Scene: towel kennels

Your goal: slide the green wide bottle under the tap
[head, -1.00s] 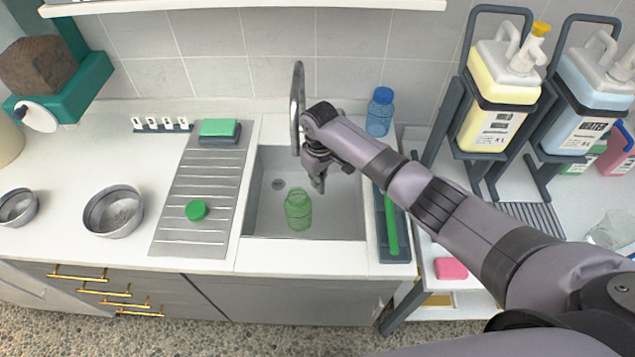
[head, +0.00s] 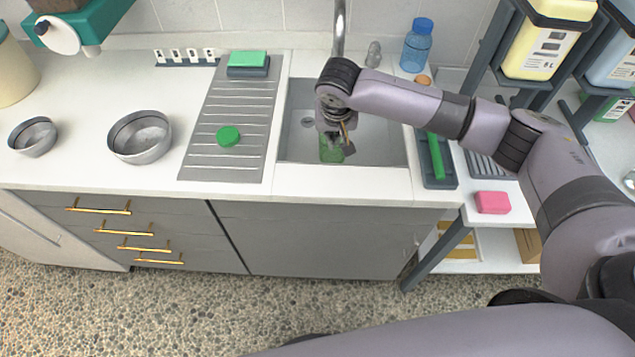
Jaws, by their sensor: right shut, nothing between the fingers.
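The green wide bottle (head: 327,152) stands in the grey sink basin (head: 372,138), mostly hidden behind my right gripper. My right gripper (head: 341,150) points down into the sink over the bottle. It is shut with nothing between its fingers; whether it touches the bottle I cannot tell. The tap (head: 339,28) rises behind the sink, its upper part cut off by the top of the view. A round green cap (head: 228,136) lies on the ribbed drainboard left of the sink. My left gripper is not in view.
A blue bottle (head: 417,45) stands behind the sink's right corner. A green sponge (head: 248,59) lies at the drainboard's back. Metal bowls (head: 140,137) stand on the left counter. A dark tray (head: 440,178) and pink block (head: 492,202) are right of the sink. The left counter is mostly clear.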

